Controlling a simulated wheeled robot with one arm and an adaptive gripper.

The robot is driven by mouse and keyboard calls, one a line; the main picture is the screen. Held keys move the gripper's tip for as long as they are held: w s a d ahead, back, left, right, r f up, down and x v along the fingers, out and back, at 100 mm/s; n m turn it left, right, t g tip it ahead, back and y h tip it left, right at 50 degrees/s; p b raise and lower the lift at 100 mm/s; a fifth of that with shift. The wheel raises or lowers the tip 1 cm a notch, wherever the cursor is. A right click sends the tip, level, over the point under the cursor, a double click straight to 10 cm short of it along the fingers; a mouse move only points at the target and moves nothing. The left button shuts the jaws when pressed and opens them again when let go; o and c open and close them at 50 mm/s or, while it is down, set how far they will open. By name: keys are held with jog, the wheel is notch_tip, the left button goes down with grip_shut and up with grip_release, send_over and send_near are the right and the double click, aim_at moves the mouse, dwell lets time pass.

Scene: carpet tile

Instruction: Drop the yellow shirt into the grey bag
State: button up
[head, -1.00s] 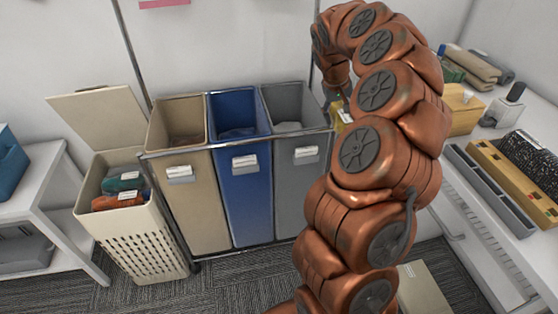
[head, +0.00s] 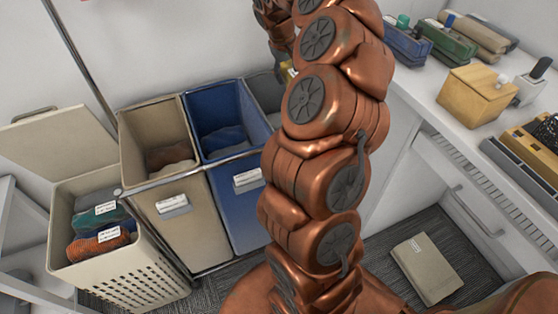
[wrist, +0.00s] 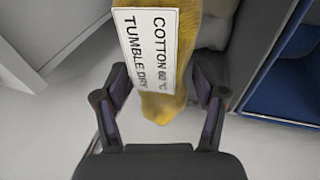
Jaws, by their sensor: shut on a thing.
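The yellow shirt (wrist: 168,108) hangs between the two fingers of my gripper (wrist: 160,76), which is shut on it. A white label reading COTTON 60 °C TUMBLE DRY covers its upper part. In the head view only a small yellow patch (head: 287,72) shows beside my arm. The grey bag (head: 264,94) is the right one of three in a metal frame, and my arm hides most of it. In the wrist view, grey cloth and a dark grey wall (wrist: 262,55) lie right of the shirt. I cannot tell whether the shirt is over the bag's opening.
The blue bag (head: 236,195) and beige bag (head: 178,222) stand left of the grey one, with cloth inside. A lidded hamper (head: 120,262) with labelled clothes stands further left. A white counter (head: 432,92) with boxes is at right. A beige book-like object (head: 426,268) lies on the carpet.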

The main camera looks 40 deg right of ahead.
jog(key=shift+f+b, duration=1.1)
jog(key=shift+f, duration=1.65)
jog(key=o, duration=1.3)
jog(key=shift+o, duration=0.2)
jog(key=shift+r, duration=0.1)
jog(key=v, duration=1.1)
jog(key=shift+a+r, duration=0.2)
jog(key=shift+r, duration=0.25)
